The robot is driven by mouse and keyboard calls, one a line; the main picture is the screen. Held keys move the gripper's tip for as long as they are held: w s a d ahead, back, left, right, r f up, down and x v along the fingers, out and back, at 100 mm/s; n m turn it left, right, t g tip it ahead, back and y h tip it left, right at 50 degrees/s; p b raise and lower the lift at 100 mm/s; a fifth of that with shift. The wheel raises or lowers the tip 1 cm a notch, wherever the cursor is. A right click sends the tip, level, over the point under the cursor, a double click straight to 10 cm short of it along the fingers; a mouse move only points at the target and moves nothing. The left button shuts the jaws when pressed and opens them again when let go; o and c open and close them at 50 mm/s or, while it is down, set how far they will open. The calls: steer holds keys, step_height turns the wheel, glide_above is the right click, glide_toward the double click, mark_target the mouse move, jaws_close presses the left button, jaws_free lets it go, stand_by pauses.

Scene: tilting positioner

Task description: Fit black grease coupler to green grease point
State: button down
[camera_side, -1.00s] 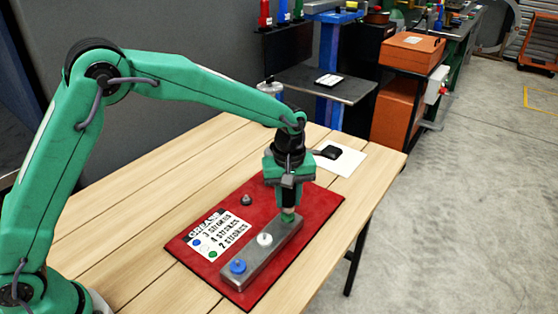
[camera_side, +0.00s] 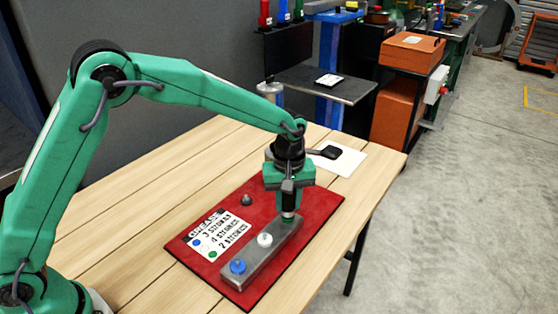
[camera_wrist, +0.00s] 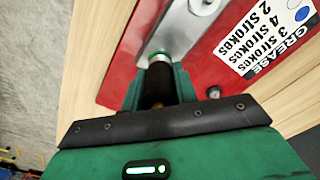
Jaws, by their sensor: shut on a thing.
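My gripper (camera_side: 289,203) is shut on the black grease coupler (camera_wrist: 157,85), pointing down over the far end of the grey metal block (camera_side: 262,252). In the wrist view the coupler is between the fingers, its pale metal tip (camera_wrist: 159,60) at the green grease point (camera_wrist: 154,52). The tip seems to meet the point, but I cannot tell how far it is seated. In the side view my gripper hides most of the green point. The white point (camera_side: 265,240) and blue point (camera_side: 238,267) stand uncovered along the block.
The block lies on a red mat (camera_side: 318,205) on the wooden table. A grease stroke card (camera_side: 220,235) and a small dark knob (camera_side: 246,200) lie left of the block. A white sheet with a black item (camera_side: 330,152) is behind my gripper. The table's right edge is near.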

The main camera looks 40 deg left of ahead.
steer(key=shift+f, duration=0.45)
stand_by(0.4)
steer(key=c, duration=1)
jaws_free()
steer(key=shift+r, duration=3.9)
